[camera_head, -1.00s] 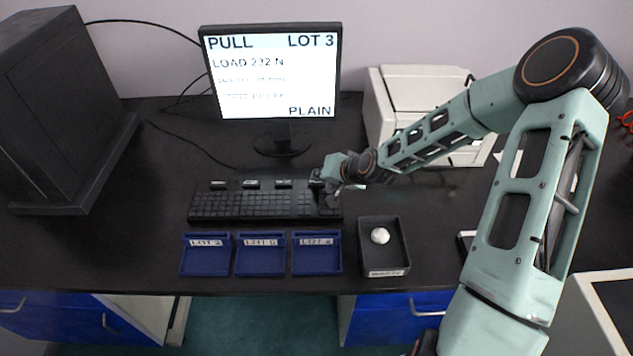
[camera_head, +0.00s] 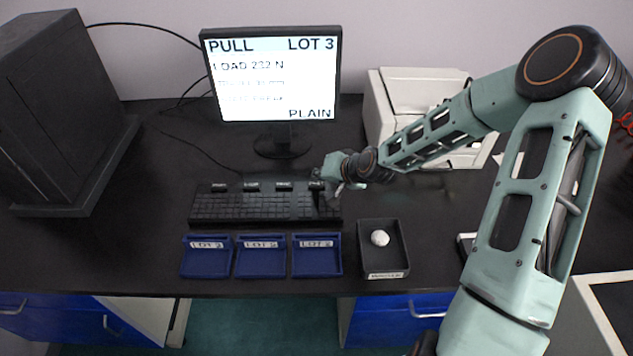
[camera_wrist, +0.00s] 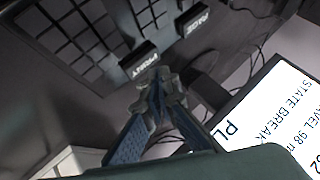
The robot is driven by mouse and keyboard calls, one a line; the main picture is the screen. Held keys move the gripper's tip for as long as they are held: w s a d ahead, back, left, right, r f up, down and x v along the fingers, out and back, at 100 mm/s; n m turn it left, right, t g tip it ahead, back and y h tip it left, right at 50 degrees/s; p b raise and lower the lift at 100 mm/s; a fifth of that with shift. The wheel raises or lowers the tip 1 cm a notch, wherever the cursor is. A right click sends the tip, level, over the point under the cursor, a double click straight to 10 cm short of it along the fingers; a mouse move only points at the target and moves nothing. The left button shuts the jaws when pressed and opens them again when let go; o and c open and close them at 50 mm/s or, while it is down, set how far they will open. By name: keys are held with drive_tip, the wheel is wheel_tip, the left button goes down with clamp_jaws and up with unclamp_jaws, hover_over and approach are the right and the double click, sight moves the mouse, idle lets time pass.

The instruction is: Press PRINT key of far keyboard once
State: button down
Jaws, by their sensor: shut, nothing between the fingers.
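The black keyboard (camera_head: 235,208) lies on the dark bench below the monitor, with a row of raised labelled keys along its back edge. The PRINT key (camera_wrist: 138,60) shows in the wrist view as a dark block with a white label. Another labelled key (camera_wrist: 193,20) stands beside it; its word is hard to read. My gripper (camera_wrist: 160,78) is shut and empty, its fingertips close beside the PRINT key. Whether they touch it I cannot tell. In the head view my gripper (camera_head: 331,187) is at the right end of the key row and partly hides the rightmost key.
The monitor (camera_head: 272,75) reads PULL, LOT 3, LOAD 232 N and PLAIN. Several blue trays (camera_head: 262,268) and a black tray (camera_head: 398,265) with a white piece sit in front of the keyboard. A white machine (camera_head: 385,115) stands behind my arm.

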sight(319, 185)
drive_tip(key=shift+r, duration=0.1)
drive_tip(key=shift+r+p, duration=1.7)
drive_tip(key=shift+r, duration=0.8)
drive_tip(key=shift+d+f, duration=0.1)
drive_tip(key=shift+f, duration=0.05)
